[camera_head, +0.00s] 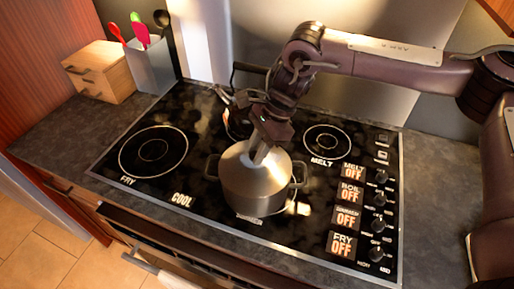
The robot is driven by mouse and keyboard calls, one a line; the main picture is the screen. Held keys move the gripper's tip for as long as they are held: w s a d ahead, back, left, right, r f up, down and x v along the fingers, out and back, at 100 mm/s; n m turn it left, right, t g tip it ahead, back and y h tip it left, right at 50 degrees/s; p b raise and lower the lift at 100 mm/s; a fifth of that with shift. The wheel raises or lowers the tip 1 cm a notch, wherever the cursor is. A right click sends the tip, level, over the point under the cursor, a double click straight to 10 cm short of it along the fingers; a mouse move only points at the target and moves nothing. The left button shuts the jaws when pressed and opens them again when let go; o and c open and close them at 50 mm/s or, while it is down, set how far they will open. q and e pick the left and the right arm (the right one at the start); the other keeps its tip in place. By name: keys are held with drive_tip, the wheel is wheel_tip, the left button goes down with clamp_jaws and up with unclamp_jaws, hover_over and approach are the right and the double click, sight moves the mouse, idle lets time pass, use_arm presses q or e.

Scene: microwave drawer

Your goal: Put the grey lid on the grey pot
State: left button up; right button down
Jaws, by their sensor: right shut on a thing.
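The grey pot (252,195) stands on the black stovetop, near its front middle, with a handle on each side. The grey lid (238,161) is at the pot's top, over its opening; I cannot tell whether it is fully seated on the rim. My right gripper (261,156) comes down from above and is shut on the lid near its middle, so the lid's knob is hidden. My left gripper is not in view.
Behind the pot, a dark pan or kettle (236,122) is partly hidden by my right arm. A utensil holder (150,65) and a wooden box (102,72) stand at the back left. Control knobs (378,198) line the stovetop's right side. The left burner (153,151) is clear.

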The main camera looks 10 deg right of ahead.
drive_tip(key=c, duration=0.6)
unclamp_jaws()
drive_tip(key=shift+r, duration=0.15)
drive_tip(key=shift+r+p, duration=2.35)
drive_tip(key=shift+r, duration=1.05)
drive_tip(key=shift+f, duration=0.1)
